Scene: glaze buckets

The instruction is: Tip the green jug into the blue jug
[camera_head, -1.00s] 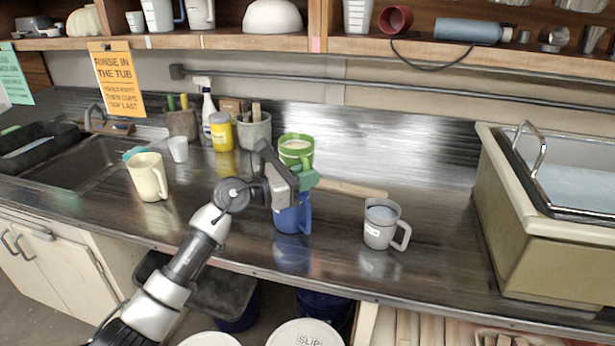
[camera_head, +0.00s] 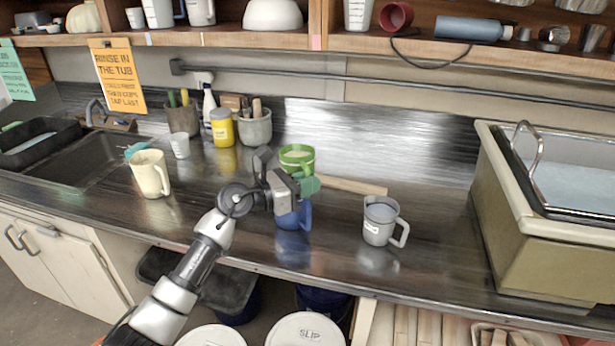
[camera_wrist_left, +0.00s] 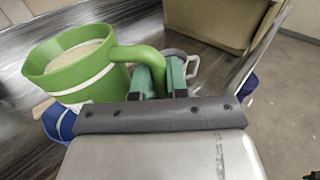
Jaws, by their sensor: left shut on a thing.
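The green jug (camera_head: 297,164) has a pale liquid inside, seen through its open top in the left wrist view (camera_wrist_left: 75,75). My left gripper (camera_head: 303,188) is shut on its handle, which runs between the green finger pads in the left wrist view (camera_wrist_left: 161,82). The jug looks close to upright. The blue jug (camera_head: 293,220) stands on the counter, in the head view just below the green jug and partly hidden by my gripper. Blue parts of it show behind the green jug in the left wrist view (camera_wrist_left: 60,122). Its inside is hidden.
A grey jug (camera_head: 380,227) stands to the right, and a cream jug (camera_head: 148,177) to the left. A wooden stick (camera_head: 350,187) lies behind. A sink (camera_head: 85,165) is at the left, a tub (camera_head: 540,235) at the right. The counter between grey jug and tub is clear.

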